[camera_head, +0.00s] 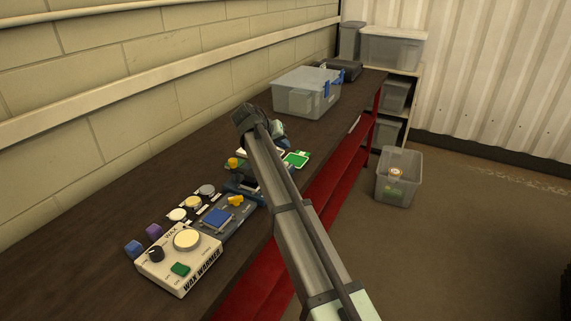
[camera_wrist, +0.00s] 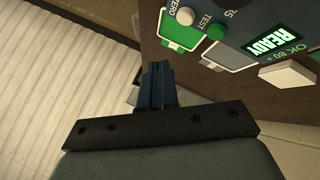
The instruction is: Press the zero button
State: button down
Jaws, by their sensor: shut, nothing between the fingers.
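The zero button (camera_wrist: 185,15) is a small pale round button beside the word ZERO at the top of the wrist view. A green round button (camera_wrist: 217,32) sits beside the word TEST. Both belong to a dark device with a lit READY display (camera_wrist: 270,40). My gripper (camera_wrist: 158,66) is shut and empty, its dark blue fingers pointing toward the device, below and left of the zero button in the picture and apart from it. In the head view my gripper (camera_head: 285,143) is above the bench by a green patch (camera_head: 296,159); my arm hides much of the device there.
A white wax warmer (camera_head: 180,260), a blue-buttoned device (camera_head: 218,218) and several small round-topped items stand on the dark bench (camera_head: 85,240). A clear bin (camera_head: 306,92) stands farther back. Another bin (camera_head: 399,178) is on the floor. The bench's far stretch is partly clear.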

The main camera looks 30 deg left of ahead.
jog(key=shift+f, duration=2)
jog(key=shift+f, duration=0.15)
dwell(0.4)
jog(key=shift+f, duration=0.25)
jog(key=shift+f, duration=0.45)
dwell(1.0)
jog(key=shift+r, duration=0.85)
jog(key=shift+r, duration=0.1)
jog(key=shift+r, duration=2.4)
